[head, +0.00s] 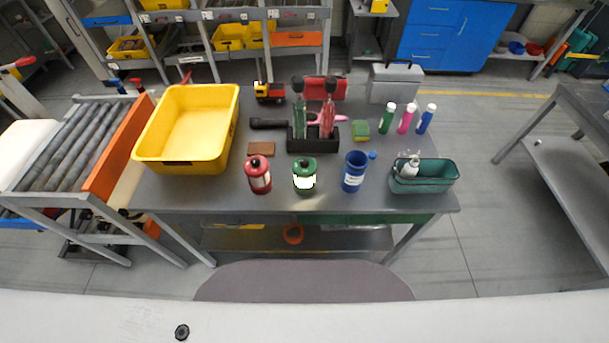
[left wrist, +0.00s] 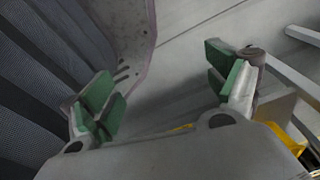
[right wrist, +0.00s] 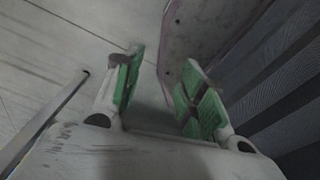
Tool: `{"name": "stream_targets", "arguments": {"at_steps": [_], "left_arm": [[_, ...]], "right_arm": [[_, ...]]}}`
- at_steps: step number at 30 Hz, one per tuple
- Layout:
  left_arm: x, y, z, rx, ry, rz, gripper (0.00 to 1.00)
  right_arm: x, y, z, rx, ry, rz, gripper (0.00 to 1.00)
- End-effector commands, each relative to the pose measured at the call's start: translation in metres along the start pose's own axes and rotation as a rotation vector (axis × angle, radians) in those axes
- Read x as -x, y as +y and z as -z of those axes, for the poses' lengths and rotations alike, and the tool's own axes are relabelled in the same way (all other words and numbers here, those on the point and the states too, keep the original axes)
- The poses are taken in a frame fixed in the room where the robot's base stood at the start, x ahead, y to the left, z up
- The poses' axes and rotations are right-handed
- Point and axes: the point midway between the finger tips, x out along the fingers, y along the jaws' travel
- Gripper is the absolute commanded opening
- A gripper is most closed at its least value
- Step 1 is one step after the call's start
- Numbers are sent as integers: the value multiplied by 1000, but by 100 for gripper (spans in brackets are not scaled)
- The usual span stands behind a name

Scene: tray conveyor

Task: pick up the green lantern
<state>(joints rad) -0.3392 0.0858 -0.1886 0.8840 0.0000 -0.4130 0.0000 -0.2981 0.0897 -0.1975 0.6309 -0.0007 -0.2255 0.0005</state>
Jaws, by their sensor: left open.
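The green lantern (head: 304,174) stands upright near the front edge of the grey table, with a pale glowing window. Neither gripper shows in the head view. My left gripper (left wrist: 165,95) is open and empty in the left wrist view, with green finger pads apart. My right gripper (right wrist: 160,90) is open and empty in the right wrist view. No lantern shows in either wrist view.
A yellow bin (head: 151,158) fills the table's left end. A teal basket (head: 425,184) with a white bottle sits at the right. A roller conveyor (head: 60,150) is at the left. The front strip of table is narrow.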

Motion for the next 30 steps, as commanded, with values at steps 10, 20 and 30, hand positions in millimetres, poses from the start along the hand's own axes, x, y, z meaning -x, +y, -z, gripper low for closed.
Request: {"name": "stream_targets", "arguments": {"at_steps": [10, 20, 30], "left_arm": [[13, -2, 64, 7, 30, 2, 88], [42, -5, 120, 13, 58, 5, 88], [84, -8, 166, 19, 85, 8, 88]], "right_arm": [[-25, 8, 3, 1, 6, -9, 40], [-47, 16, 6, 2, 11, -18, 40], [-70, 24, 8, 3, 15, -27, 40]]}}
